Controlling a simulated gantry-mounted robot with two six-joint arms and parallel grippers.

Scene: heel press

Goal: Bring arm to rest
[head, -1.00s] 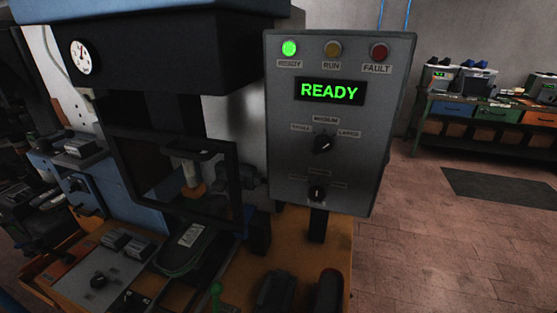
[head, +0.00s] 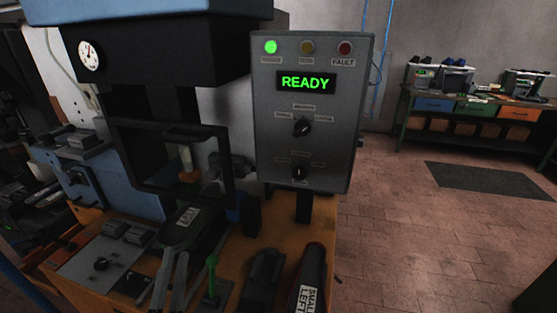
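My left gripper (head: 174,258) shows at the bottom left as two pale grey fingers with a narrow gap between them. They stand in front of the orange bench, just left of a green-knobbed lever (head: 212,272), and I see nothing held between them. Behind the fingertips, a dark shoe-shaped piece with a white label (head: 188,218) lies below the press's black frame (head: 228,165). My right gripper is not in view.
The control box (head: 315,115) reads READY with its green lamp lit. A dark piece labelled SMALL LEFT (head: 310,285) and a black block (head: 262,280) sit on the bench (head: 233,285). Open floor (head: 420,240) lies to the right, with a workbench (head: 480,115) behind.

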